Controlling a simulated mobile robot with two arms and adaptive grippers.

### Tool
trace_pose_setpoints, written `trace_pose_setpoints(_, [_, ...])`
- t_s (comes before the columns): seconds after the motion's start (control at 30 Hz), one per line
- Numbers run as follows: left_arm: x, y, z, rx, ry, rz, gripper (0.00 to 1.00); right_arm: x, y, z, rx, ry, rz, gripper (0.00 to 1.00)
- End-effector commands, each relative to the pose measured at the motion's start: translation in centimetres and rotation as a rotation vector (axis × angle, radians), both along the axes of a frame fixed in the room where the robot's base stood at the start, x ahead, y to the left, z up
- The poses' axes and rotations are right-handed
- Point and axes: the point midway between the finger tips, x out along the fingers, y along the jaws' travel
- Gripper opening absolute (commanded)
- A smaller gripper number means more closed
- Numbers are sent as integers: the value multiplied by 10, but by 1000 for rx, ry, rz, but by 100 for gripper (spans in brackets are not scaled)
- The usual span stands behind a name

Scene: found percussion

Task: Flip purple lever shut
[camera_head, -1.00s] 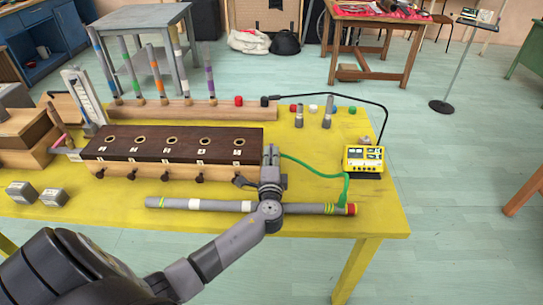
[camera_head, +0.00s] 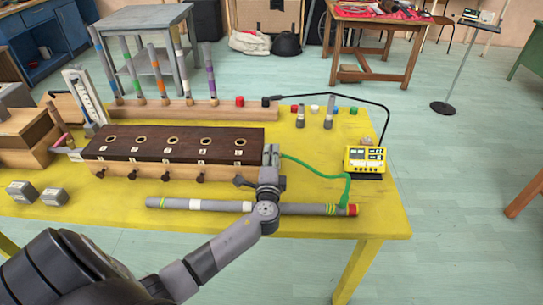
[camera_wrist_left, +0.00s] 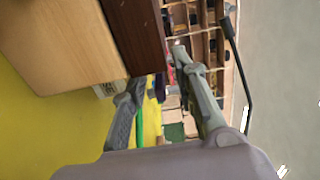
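A long box with a dark top (camera_head: 172,145) and several numbered holes stands on the yellow table. Small dark knobs or levers, such as the one farther left (camera_head: 200,178), line its pale front. No lever clearly shows as purple. The right end of that row is hidden by my left gripper (camera_head: 256,167). This gripper is at the box's right front corner, fingers spread and nothing seen held. In the left wrist view my left gripper (camera_wrist_left: 157,69) also shows open, with the box's dark edge (camera_wrist_left: 133,38) beside its fingers. My right gripper is not in view.
A grey tube (camera_head: 180,204) lies along the table front, passing behind my left wrist. A green cable (camera_head: 312,172) runs to it near a yellow device (camera_head: 365,159). Upright tubes, one purple-banded (camera_head: 210,80), stand behind the box.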

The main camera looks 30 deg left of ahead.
Motion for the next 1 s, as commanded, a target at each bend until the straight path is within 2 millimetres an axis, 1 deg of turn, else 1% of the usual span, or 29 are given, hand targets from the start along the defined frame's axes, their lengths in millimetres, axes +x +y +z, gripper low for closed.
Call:
trace_pose_setpoints(0.17, [-21, -12, -2, -3, 3, -1, 27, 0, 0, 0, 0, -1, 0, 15])
trace_pose_setpoints(0.4, [-66, -39, -2, -3, 3, 0, 27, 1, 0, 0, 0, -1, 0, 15])
trace_pose_setpoints(0.5, [-81, -48, -2, -3, 4, 0, 27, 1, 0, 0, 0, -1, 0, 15])
trace_pose_setpoints(0.6, [-92, -55, -2, -2, 3, 0, 27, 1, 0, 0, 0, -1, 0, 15])
trace_pose_setpoints(0.77, [-101, -60, -1, 0, 2, 0, 27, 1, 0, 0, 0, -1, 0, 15])
trace_pose_setpoints(1.0, [-102, -60, -1, -1, 1, 0, 27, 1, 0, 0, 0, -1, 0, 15])
